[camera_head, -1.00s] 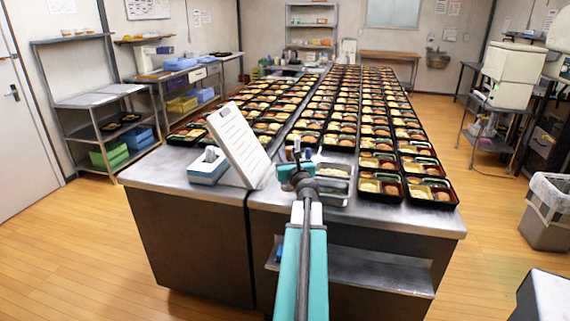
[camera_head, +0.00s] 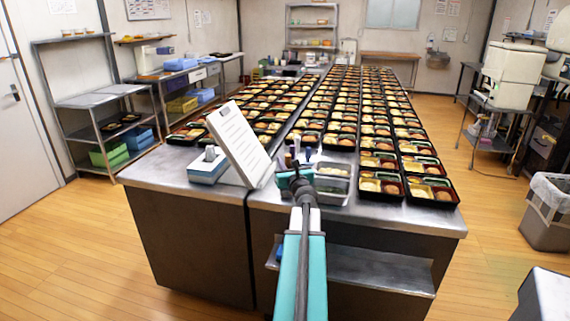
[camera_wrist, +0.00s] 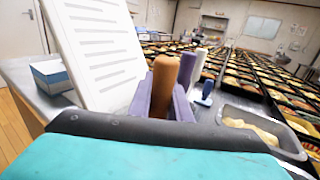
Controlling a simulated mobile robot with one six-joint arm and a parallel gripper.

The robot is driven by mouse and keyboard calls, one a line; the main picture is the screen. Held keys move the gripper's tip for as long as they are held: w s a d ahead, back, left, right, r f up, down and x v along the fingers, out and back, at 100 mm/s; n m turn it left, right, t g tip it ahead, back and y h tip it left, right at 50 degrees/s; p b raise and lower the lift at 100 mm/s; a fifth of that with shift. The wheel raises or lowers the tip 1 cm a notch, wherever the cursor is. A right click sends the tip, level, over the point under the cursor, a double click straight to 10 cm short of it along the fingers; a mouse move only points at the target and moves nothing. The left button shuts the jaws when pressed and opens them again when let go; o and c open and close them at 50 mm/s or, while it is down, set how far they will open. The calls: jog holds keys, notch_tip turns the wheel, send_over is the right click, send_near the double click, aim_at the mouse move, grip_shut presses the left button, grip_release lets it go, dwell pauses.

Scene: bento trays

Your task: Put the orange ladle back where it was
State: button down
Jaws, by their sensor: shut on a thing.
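The orange ladle shows in the wrist view as an upright orange-brown handle (camera_wrist: 172,85); its lower part is hidden by my gripper. My gripper (camera_wrist: 162,105) is shut on this handle, with a grey-purple finger on each side of it. In the head view my gripper (camera_head: 296,172) is above the near edge of the steel counter, just left of a metal food pan (camera_head: 347,188). Just behind the orange handle stand a purple handle (camera_wrist: 187,65) and a white handle (camera_wrist: 199,65). What holds them is hidden.
A tilted white list board (camera_head: 238,143) and a blue-white box (camera_head: 208,168) stand left of my gripper. A small blue tool (camera_wrist: 206,94) is beyond it. Rows of filled bento trays (camera_head: 381,199) cover the counter to the right and behind.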

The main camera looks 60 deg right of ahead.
jog(key=shift+f, duration=0.2)
jog(key=c, duration=1.9)
grip_release()
jog(key=shift+r, duration=0.1)
jog(key=shift+r, duration=0.15)
